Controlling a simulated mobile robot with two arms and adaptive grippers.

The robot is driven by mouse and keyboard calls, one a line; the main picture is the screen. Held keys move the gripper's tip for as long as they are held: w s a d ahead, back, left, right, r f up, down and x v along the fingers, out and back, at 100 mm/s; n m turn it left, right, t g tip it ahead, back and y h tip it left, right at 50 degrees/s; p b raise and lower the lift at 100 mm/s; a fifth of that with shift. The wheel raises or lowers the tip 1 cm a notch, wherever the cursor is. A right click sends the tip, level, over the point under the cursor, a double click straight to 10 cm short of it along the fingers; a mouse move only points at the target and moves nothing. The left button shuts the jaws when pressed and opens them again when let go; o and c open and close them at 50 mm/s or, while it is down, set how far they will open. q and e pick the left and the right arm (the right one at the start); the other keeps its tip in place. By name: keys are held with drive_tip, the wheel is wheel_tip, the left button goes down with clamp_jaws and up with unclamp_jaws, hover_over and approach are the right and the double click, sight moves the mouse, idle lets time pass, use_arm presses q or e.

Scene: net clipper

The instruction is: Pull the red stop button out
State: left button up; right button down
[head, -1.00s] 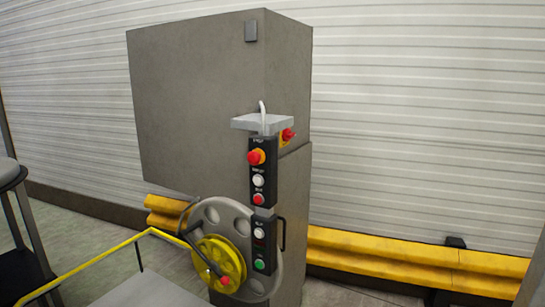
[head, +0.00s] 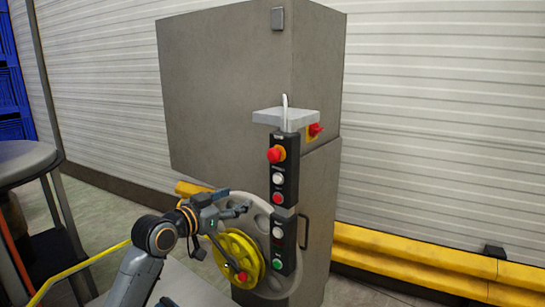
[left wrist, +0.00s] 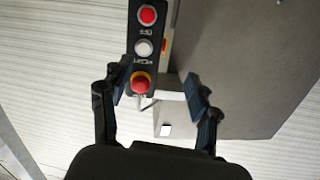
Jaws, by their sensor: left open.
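The red stop button (head: 275,154) with its yellow collar sits at the top of a black control panel (head: 285,183) on the front edge of a grey cabinet. In the left wrist view the button (left wrist: 140,84) appears between my open fingers, at the bottom end of the panel. My left gripper (head: 240,207) is open and empty, below and to the left of the button, in front of the grey wheel. It also shows in the left wrist view (left wrist: 158,100). The fingers look apart from the button. My right gripper is not in view.
A grey cabinet (head: 225,100) stands behind the panel. A red rotary switch (head: 315,130) is on its side. A yellow reel (head: 240,258) and grey wheel are below. A yellow barrier (head: 420,262) runs along the wall; a dark stool (head: 25,160) stands left.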

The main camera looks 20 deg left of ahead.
use_arm(q)
drive_tip(key=m+t+h, duration=0.1)
drive_tip(key=m, duration=0.1)
approach(272, 156)
drive_tip(key=v, duration=0.5)
drive_tip(key=p+x, duration=0.5)
drive_tip(key=x, duration=0.8)
drive_tip(key=shift+r, duration=0.1)
drive_tip(key=shift+w+d, duration=0.15)
drive_tip(key=shift+w, duration=0.3)
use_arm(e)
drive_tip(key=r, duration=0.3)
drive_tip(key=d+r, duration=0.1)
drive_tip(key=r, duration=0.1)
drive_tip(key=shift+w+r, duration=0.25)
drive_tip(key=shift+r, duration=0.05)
